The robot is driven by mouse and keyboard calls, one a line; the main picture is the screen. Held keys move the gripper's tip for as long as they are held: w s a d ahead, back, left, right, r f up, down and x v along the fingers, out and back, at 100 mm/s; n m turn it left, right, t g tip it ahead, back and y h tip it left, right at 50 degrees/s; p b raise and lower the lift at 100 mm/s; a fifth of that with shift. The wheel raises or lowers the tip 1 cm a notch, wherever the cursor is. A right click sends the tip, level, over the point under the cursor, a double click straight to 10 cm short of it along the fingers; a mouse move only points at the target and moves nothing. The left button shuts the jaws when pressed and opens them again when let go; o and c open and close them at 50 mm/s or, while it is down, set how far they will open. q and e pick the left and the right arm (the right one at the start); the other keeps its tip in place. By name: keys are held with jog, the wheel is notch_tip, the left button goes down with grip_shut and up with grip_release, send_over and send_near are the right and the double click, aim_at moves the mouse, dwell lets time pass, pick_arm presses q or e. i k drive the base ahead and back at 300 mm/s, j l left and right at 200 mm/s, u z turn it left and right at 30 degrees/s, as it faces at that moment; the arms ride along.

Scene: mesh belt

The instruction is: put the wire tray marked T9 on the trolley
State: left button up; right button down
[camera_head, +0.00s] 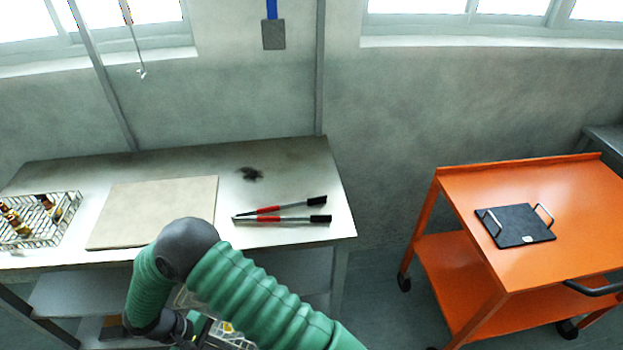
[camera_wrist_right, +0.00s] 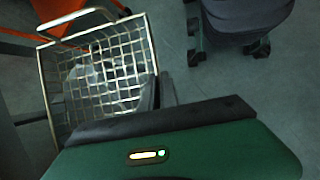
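A wire tray (camera_wrist_right: 100,75) with a square mesh and a raised metal handle fills the upper left of the right wrist view. My right gripper (camera_wrist_right: 158,92) has its two dark fingers close together at the tray's near rim and appears shut on it. The tray shows above the grey floor. In the head view only bits of it (camera_head: 238,341) show below my green-sleeved right arm. No T9 mark can be read. The orange trolley (camera_head: 570,190) stands at the right of the head view. My left gripper is not in view.
A black plate with two metal handles (camera_head: 515,225) lies on the trolley's top; bare orange surface surrounds it. The workbench (camera_head: 290,165) holds a wire basket (camera_head: 70,215) with brown bottles, a beige board (camera_head: 150,205) and red-and-black handled tools (camera_head: 280,213).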

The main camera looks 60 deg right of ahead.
aim_at(588, 206)
jog(key=k+l+u, duration=0.2)
jog(key=k+u, duration=0.25)
jog(key=k, duration=0.35)
jog(key=k+j+u, duration=0.1)
jog(key=k+u, duration=0.35)
jog(key=k, duration=0.3)
jog(key=k+l, duration=0.1)
jog(key=k, duration=0.65)
jog(key=k+l, duration=0.15)
jog(key=k, duration=0.6)
jog(key=k+l, duration=0.1)
jog(key=k, duration=0.65)
